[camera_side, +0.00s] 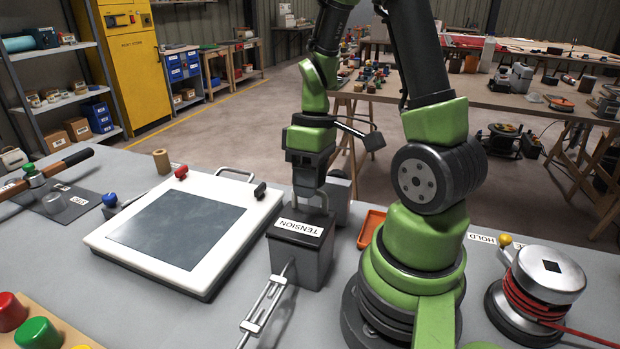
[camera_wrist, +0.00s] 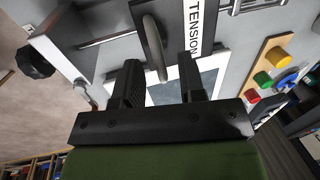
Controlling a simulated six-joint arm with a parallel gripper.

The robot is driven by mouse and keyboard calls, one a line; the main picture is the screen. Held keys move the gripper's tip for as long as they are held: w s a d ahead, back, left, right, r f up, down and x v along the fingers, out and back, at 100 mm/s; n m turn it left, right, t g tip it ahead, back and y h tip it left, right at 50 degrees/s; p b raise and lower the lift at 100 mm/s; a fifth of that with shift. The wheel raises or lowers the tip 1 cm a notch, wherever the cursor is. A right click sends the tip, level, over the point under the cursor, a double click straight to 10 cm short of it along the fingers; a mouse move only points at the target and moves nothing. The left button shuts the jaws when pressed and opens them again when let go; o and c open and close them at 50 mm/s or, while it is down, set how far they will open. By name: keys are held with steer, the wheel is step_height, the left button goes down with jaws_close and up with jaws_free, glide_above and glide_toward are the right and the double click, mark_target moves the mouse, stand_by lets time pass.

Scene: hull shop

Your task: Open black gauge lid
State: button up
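The black gauge is a dark box (camera_side: 305,263) right of the white panel in the side view. Its black lid (camera_side: 292,239) lies flat and looks shut, with a white TENSION label (camera_side: 300,228). A grey loop handle (camera_side: 324,201) stands on the lid. My gripper (camera_side: 310,203) points down just above the lid at the handle. In the wrist view, the handle (camera_wrist: 154,48) shows in the gap between my gripper's two black fingers (camera_wrist: 160,78), which are apart. The label shows there too (camera_wrist: 194,25). Whether either finger touches the handle is unclear.
A white panel with a grey screen (camera_side: 183,228) lies close left of the gauge. A metal rod fitting (camera_side: 266,305) reaches from the gauge's front. An orange tray (camera_side: 370,228) is to its right. A red-corded spool (camera_side: 540,285) stands at far right.

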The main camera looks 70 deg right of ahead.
mark_target(304, 217)
jaws_close()
steer(key=shift+r, duration=0.15)
steer(key=shift+w+a+r+h, duration=0.1)
steer(key=shift+a+r+h, duration=0.5)
steer(key=shift+h, duration=0.25)
steer(key=shift+a+r+h, duration=0.45)
steer(key=shift+a+h, duration=0.2)
steer(key=shift+h, duration=0.2)
steer(key=a+h, duration=0.1)
steer(key=a+r+h, duration=0.1)
steer(key=h, duration=0.1)
steer(key=shift+a+r, duration=0.1)
steer(key=shift+a, duration=0.15)
steer(key=a+h, duration=0.7)
steer(key=a, duration=0.1)
steer(key=shift+f+h, duration=0.2)
steer(key=shift+h, duration=0.1)
